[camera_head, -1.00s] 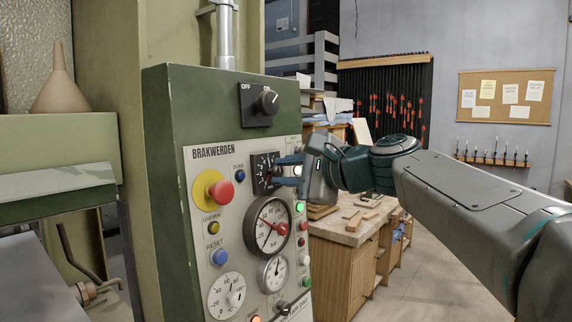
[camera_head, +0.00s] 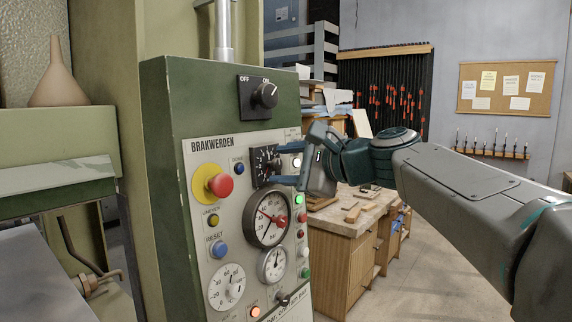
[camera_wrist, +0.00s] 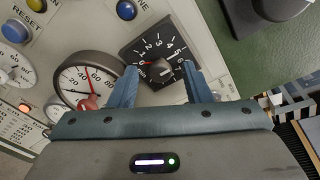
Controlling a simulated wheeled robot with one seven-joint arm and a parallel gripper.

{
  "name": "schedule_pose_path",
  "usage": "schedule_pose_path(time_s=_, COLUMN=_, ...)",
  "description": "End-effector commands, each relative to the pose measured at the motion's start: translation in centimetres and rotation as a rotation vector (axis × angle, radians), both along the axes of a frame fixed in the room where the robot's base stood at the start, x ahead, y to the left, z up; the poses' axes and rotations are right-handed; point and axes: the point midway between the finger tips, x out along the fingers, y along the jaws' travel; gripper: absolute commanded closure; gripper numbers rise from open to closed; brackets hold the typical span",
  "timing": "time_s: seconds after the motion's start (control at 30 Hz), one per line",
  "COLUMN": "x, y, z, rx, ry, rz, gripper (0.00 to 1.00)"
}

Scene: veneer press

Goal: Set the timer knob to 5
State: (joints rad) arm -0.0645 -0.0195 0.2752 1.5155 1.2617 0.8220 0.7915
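The timer is a black square dial (camera_head: 259,158) with white numbers, on the grey press panel. In the wrist view its dark knob (camera_wrist: 160,70) sits in the middle of the dial (camera_wrist: 150,42). A pale mark shows on the knob, but I cannot tell exactly which number it points to. My gripper (camera_head: 276,166) is in front of the dial. In the wrist view its blue fingers (camera_wrist: 161,74) are apart, one on each side of the knob, with visible gaps. In the head view the fingers hide part of the dial.
Below the timer is a round gauge (camera_head: 267,217) with a red hub. A red stop button (camera_head: 220,185), blue reset button (camera_head: 219,249) and several lamps are close by. The on/off switch (camera_head: 264,96) is above. A wooden workbench (camera_head: 345,229) stands behind to the right.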

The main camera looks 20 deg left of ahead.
Motion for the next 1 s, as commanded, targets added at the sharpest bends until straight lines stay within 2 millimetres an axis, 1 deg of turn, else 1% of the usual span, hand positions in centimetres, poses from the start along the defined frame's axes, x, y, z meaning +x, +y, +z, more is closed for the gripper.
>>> schedule_pose_path(time_s=0.17, x=-0.2, y=-0.4, z=0.1, rx=0.000, ry=-0.001, rz=0.000, gripper=0.56)
schedule_pose_path(time_s=0.27, x=-0.6, y=-1.4, z=0.2, rx=0.000, ry=-0.003, rz=-0.003, gripper=0.56)
schedule_pose_path(time_s=0.37, x=-1.5, y=-3.1, z=0.4, rx=0.000, ry=-0.004, rz=-0.004, gripper=0.56)
schedule_pose_path(time_s=0.6, x=-3.8, y=-8.1, z=1.4, rx=0.001, ry=-0.003, rz=-0.004, gripper=0.56)
schedule_pose_path(time_s=0.7, x=-4.6, y=-9.8, z=1.8, rx=0.001, ry=-0.002, rz=-0.003, gripper=0.56)
schedule_pose_path(time_s=0.83, x=-5.4, y=-11.4, z=2.2, rx=0.000, ry=-0.001, rz=-0.003, gripper=0.56)
schedule_pose_path(time_s=1.0, x=-5.8, y=-12.2, z=2.4, rx=0.000, ry=0.000, rz=-0.001, gripper=0.56)
